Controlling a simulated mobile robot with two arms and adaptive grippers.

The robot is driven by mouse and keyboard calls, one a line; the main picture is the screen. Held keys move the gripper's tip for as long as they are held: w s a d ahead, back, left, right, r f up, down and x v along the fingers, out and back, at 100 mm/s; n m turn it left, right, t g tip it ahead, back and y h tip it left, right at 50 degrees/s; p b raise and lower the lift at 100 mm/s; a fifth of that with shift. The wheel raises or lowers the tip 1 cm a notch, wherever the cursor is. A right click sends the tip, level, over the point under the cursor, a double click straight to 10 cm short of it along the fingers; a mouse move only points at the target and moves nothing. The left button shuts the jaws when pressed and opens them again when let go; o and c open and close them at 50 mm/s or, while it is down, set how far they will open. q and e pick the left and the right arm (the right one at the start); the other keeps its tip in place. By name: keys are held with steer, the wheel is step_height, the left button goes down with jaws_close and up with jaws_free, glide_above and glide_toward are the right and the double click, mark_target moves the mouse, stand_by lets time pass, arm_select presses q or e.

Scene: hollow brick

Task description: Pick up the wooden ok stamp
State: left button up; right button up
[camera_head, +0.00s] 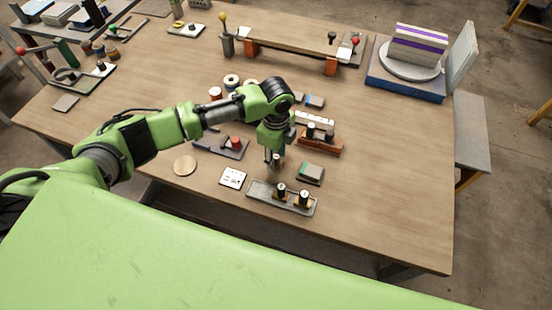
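My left arm reaches in from the left. Its gripper (275,163) points down over the front middle of the table; its fingers are too small and partly hidden to show whether they are open. No lettering is readable, so I cannot tell which stamp is the wooden ok one. Two dark-topped stamps, one on the left (280,189) and one on the right (303,197), stand on a grey tray (261,194) just in front of the gripper. A reddish-brown wooden holder (325,148) with dark-topped pieces is right of the gripper. My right gripper is not in view.
A small grey-green block (310,174), a white printed card (233,178) and a round wooden disc (185,165) lie near the gripper. A blue-based stand (404,83) with stacked pads is at the back right. The table's (400,190) right front is clear.

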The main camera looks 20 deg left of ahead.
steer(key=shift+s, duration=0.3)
arm_select(q)
jaws_close()
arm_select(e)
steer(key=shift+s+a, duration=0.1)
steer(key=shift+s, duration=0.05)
arm_select(q)
steer(key=shift+r, duration=0.1)
steer(key=shift+w+r, duration=0.1)
steer(key=shift+r, duration=0.45)
steer(key=s+r+b, duration=0.3)
steer(key=s+r, duration=0.8)
steer(key=s, duration=0.3)
steer(key=shift+d+r, duration=0.15)
steer(key=shift+r, duration=0.2)
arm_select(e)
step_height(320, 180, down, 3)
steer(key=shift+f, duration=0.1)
arm_select(q)
steer(key=shift+s, duration=0.1)
